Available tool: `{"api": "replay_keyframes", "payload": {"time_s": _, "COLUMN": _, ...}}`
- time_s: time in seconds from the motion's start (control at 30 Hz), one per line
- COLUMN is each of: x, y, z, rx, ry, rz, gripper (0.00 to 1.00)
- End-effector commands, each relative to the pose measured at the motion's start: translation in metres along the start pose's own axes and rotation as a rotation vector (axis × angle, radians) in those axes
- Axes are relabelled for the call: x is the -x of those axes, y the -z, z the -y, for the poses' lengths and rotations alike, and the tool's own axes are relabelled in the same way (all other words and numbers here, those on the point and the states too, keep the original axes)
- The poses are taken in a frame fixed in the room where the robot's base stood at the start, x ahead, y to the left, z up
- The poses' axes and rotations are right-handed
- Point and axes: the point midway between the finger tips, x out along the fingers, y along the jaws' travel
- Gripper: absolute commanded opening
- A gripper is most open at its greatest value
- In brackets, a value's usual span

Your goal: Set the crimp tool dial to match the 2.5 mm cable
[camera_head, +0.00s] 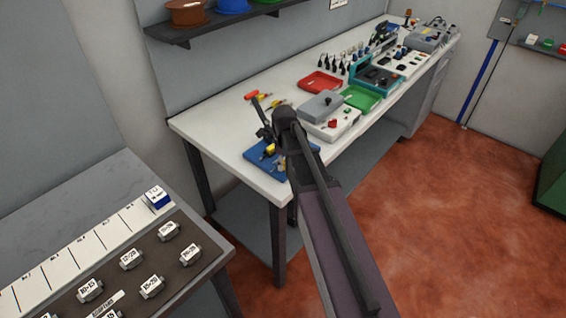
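A blue mat or base (254,153) lies at the near end of the long white workbench. I cannot tell which of these is the crimp tool, and no dial marking can be read. My arm reaches up from the bottom edge and covers the right part of the blue base. The 2.5 mm cable cannot be identified.
The white workbench (215,118) also bears a grey-and-white box (322,105), a red tray (321,83), a green tray (361,98) and several devices. A grey table (60,215) with numbered blocks stands at front left. A spool shelf (215,27) hangs above. Red floor (450,190) is clear on the right.

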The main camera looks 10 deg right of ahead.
Motion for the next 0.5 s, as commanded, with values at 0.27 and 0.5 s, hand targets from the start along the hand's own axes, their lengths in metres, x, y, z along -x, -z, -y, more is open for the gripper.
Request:
{"api": "replay_keyframes", "payload": {"time_s": 0.27, "x": -0.0001, "y": -0.0018, "z": -0.0021, "rx": 0.0, "ry": -0.002, "rz": 0.001, "gripper": 0.02}}
{"api": "replay_keyframes", "payload": {"time_s": 0.5, "x": -0.0002, "y": 0.0004, "z": -0.0013, "rx": 0.024, "ry": -0.004, "rz": 0.001, "gripper": 0.02}}
